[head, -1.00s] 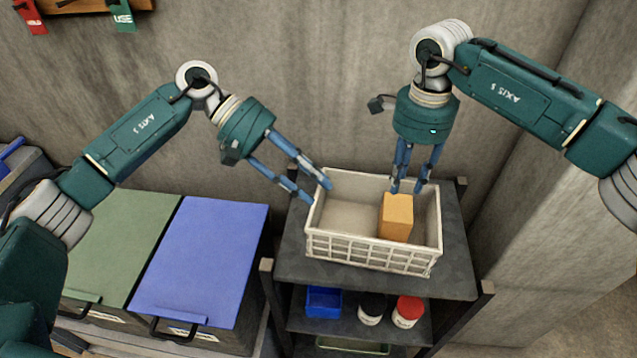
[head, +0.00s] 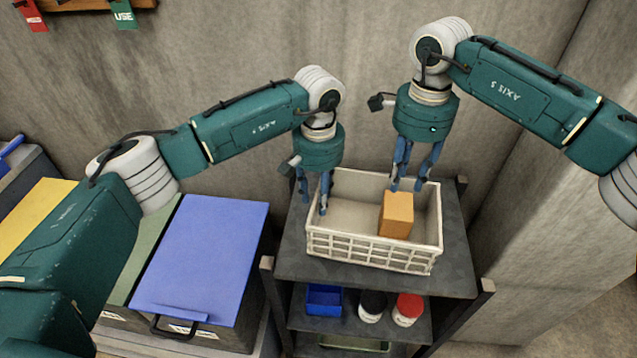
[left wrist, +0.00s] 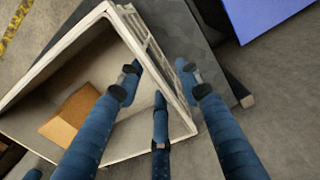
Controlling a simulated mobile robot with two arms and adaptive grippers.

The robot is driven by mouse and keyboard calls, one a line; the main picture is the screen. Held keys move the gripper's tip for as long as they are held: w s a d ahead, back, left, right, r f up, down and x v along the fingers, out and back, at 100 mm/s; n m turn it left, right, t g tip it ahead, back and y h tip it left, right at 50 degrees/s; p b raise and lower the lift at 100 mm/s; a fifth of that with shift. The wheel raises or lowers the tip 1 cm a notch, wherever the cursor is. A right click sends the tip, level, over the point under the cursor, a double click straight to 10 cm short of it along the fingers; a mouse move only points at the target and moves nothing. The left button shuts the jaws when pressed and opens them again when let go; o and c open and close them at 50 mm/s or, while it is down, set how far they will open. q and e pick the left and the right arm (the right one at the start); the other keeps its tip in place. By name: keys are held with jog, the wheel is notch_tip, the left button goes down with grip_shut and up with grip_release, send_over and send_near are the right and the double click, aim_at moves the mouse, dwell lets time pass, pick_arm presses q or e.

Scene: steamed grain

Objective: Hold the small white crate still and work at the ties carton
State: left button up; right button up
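The small white crate (head: 370,249) stands on the top of a dark shelf unit. The orange-brown ties carton (head: 397,216) stands upright inside its right half. My left gripper (head: 314,207) is at the crate's left wall, pointing down, its fingers apart. In the left wrist view the crate (left wrist: 176,112) has one finger over its inside and one outside the wall, and the carton (left wrist: 71,116) lies off to the left. My right gripper (head: 408,189) points down above and behind the carton, fingers apart; whether they touch it I cannot tell.
The shelf top (head: 455,275) has bare room around the crate. Below are a blue bin (head: 323,299), a dark-lidded jar (head: 372,306) and a red-lidded jar (head: 408,310). A blue-lidded box (head: 205,255) stands left of the unit. A concrete wall is close behind.

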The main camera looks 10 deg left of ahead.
aim_at(396, 206)
pick_arm(q)
jog(key=shift+d+f, duration=0.1)
jog(key=shift+f, duration=3.1)
pick_arm(e)
jog(key=shift+d, duration=0.1)
pick_arm(q)
grip_shut()
pick_arm(e)
jog(key=o, duration=0.7)
jog(key=shift+f, duration=0.4)
jog(key=shift+c, duration=0.2)
jog(key=o, duration=0.5)
jog(key=f+m, duration=0.2)
jog(key=f, duration=0.1)
jog(key=shift+s+a, duration=0.1)
jog(key=shift+a, duration=0.3)
notch_tip(396, 206, down, 6)
jog(key=shift+f, duration=0.1)
jog(key=shift+d+f, duration=0.2)
jog(key=shift+f, duration=1.25)
jog(key=shift+d+f, duration=0.2)
jog(key=shift+f, duration=1.25)
